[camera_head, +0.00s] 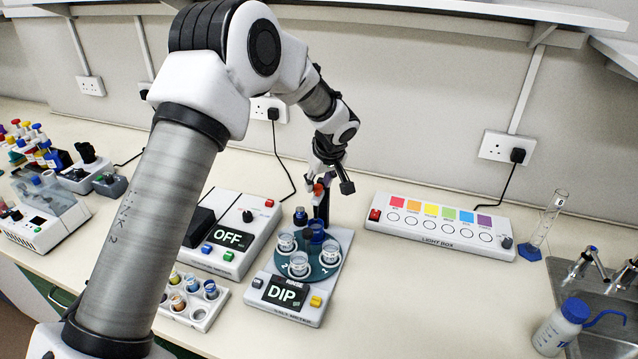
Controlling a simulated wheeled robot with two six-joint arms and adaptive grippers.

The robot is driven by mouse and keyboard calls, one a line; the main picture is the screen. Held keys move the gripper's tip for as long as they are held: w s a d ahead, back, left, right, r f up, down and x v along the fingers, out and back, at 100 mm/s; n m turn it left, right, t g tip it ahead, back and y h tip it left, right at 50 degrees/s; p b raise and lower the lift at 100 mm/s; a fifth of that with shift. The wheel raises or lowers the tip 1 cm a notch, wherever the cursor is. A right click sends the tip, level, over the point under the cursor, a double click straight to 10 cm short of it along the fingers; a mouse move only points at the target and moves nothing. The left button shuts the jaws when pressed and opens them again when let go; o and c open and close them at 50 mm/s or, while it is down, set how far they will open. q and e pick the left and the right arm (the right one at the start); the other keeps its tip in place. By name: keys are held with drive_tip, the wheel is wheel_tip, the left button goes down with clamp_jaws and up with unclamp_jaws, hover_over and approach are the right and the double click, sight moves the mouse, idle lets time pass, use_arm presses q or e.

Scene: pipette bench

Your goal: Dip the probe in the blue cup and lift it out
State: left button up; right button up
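The dip meter (290,312) stands mid-bench with "DIP" on its screen. Its round dark-green tray (316,274) carries clear cups (299,264) with labels and a darker blue cup (316,233) toward the back. My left gripper (333,180) is above and behind the cups, near the post top. My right gripper is out of view.
A box reading "OFF" (232,239) and a vial rack (203,313) stand left of the meter. The light box (440,227) is at right, then a cylinder (550,222), sink (600,290) and wash bottle (560,326). Bench right of the meter is clear.

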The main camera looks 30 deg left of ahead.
use_arm(q)
drive_tip(key=v, duration=1.2)
drive_tip(key=shift+a, duration=0.1)
drive_tip(key=shift+r, duration=0.1)
